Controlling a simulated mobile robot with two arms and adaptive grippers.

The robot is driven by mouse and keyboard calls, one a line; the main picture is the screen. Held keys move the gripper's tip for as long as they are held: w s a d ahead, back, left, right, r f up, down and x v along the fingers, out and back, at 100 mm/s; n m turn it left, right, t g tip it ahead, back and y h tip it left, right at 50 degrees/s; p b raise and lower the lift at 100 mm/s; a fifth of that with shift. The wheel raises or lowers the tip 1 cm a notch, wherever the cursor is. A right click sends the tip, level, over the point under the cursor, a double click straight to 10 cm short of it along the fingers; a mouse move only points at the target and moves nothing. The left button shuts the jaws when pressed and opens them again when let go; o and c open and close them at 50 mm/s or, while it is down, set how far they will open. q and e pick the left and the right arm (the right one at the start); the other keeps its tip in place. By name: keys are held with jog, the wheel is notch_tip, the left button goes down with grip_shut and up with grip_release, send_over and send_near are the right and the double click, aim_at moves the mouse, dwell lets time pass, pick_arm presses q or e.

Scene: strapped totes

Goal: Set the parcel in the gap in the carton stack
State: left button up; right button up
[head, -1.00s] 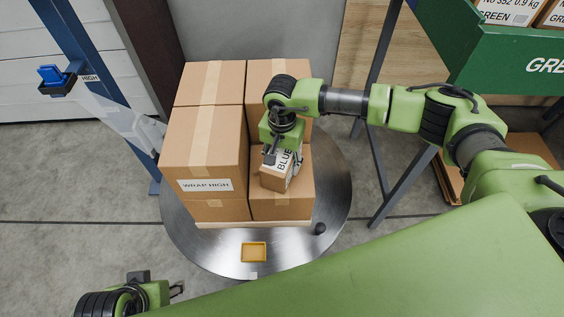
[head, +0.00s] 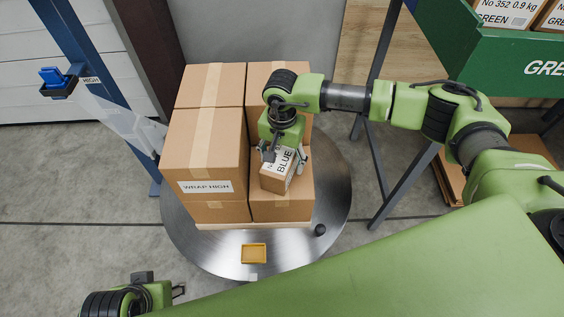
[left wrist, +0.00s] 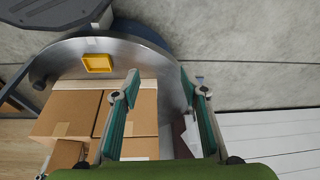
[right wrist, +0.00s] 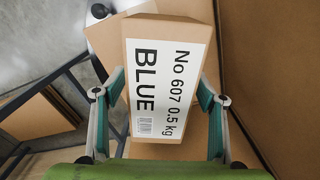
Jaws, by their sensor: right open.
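The parcel (head: 277,173) is a small brown box with a white label reading BLUE, No 607 0.5 kg. It sits in the gap at the front right of the carton stack (head: 205,140), on the lower carton (head: 283,207). It also shows large in the right wrist view (right wrist: 165,80). My right gripper (head: 284,155) is just above the parcel, fingers open on either side of it. My left gripper (left wrist: 165,85) is open and empty; in the head view it is low at the left, away from the stack.
The stack stands on a pallet on a round metal turntable (head: 185,225). A yellow tray (head: 254,253) and a dark knob (head: 320,230) are at its front. A green bin (head: 510,65) is at the upper right. A blue post (head: 100,90) stands at the left.

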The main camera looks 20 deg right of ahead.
pick_arm(q)
jog(key=x, duration=0.3)
jog(key=p+x, duration=0.1)
jog(key=x, duration=0.1)
jog(key=shift+s+f, duration=0.1)
jog(key=shift+s, duration=0.25)
pick_arm(e)
notch_tip(320, 180, up, 10)
jog(key=shift+r, duration=0.1)
pick_arm(q)
jog(key=shift+s, duration=0.1)
pick_arm(e)
jog(key=shift+s, duration=0.1)
